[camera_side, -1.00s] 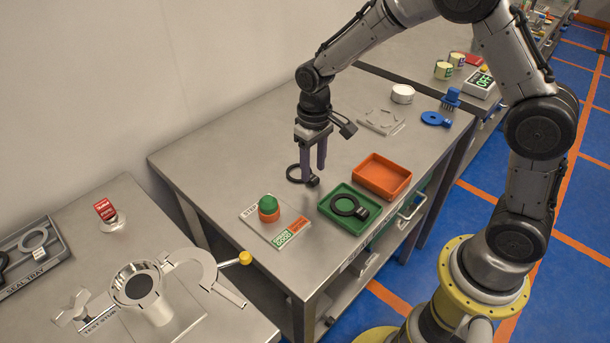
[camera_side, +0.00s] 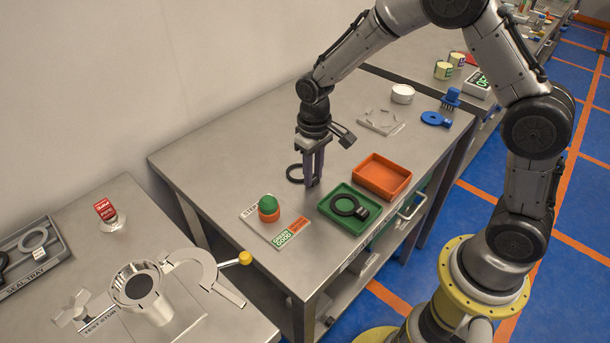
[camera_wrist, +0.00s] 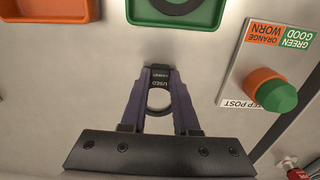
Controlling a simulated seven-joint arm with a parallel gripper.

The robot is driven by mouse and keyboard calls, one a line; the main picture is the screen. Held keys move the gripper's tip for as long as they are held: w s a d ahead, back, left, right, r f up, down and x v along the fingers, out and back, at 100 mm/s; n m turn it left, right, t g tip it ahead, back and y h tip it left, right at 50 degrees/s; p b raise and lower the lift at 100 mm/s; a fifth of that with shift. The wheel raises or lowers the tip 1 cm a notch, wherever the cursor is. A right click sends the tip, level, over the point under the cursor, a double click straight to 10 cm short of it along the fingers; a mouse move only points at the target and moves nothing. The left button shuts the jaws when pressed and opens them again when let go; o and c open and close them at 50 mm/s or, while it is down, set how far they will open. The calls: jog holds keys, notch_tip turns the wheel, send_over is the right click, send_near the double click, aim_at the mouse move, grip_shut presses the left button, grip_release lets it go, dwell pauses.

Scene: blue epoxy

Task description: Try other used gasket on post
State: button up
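A black ring gasket (camera_side: 292,174) with a tab lies on the steel table. No lift off the table is visible. The step post (camera_side: 268,208) is green on top and orange below, on a plate (camera_side: 258,228) with green "good" and orange "worn" labels. Another black gasket (camera_side: 347,205) lies in the green tray (camera_side: 329,212).
An empty orange tray (camera_side: 382,176) stands behind the green tray. The test stand (camera_side: 140,287) with a yellow-knobbed lever and the seal tray (camera_side: 62,250) are on the separate left table. A clear plate, white puck and blue tools lie farther back.

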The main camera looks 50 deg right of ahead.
aim_at(314, 179)
jog(key=shift+r, duration=0.1)
grip_shut()
notch_tip(314, 179, up, 9)
dwell(2.0)
dwell(0.3)
jog(key=s+a+r, duration=0.2)
jog(key=a, duration=0.5)
jog(key=s+a+r, duration=0.2)
jog(key=a, duration=0.5)
jog(key=shift+s, duration=0.3)
jog(key=shift+f, duration=2.8)
jog(key=shift+f, duration=1.75)
